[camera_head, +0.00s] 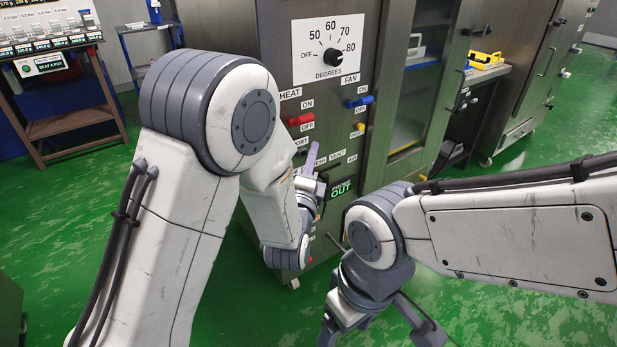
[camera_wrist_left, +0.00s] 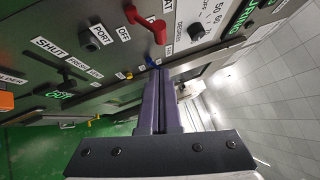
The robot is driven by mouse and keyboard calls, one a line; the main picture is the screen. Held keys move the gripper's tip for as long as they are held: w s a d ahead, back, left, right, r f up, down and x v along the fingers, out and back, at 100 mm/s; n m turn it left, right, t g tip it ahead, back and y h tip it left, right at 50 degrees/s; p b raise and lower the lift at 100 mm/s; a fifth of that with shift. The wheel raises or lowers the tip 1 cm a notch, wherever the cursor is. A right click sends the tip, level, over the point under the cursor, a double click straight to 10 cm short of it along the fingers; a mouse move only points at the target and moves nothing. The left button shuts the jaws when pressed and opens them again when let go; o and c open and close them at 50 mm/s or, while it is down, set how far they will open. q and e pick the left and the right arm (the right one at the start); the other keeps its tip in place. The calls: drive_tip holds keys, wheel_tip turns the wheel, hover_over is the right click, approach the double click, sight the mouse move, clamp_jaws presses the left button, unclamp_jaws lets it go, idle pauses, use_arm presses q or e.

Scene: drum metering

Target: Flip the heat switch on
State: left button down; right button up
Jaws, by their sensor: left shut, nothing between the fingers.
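The heat switch (camera_head: 301,119) is a red lever on the grey cabinet's front, between its ON and OFF labels. I cannot tell for sure which way it is set. In the left wrist view the red lever (camera_wrist_left: 146,24) stands out from the panel beside the OFF label. My left gripper (camera_head: 311,158) has purple fingers and is just below the switch in the head view, apart from it. In the left wrist view its fingers (camera_wrist_left: 158,75) are together with nothing between them. My right gripper (camera_head: 380,331) is low in front of the cabinet, its fingers spread and empty.
A temperature dial (camera_head: 333,57) sits above the switches. A blue fan switch (camera_head: 360,101) is to the right. A brown cart (camera_head: 75,120) stands at left.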

use_arm(q)
drive_tip(key=d+p+v, duration=0.1)
drive_tip(key=p+v, duration=0.4)
drive_tip(key=v, duration=0.1)
drive_tip(key=shift+a, duration=0.3)
drive_tip(key=shift+s+f, duration=0.1)
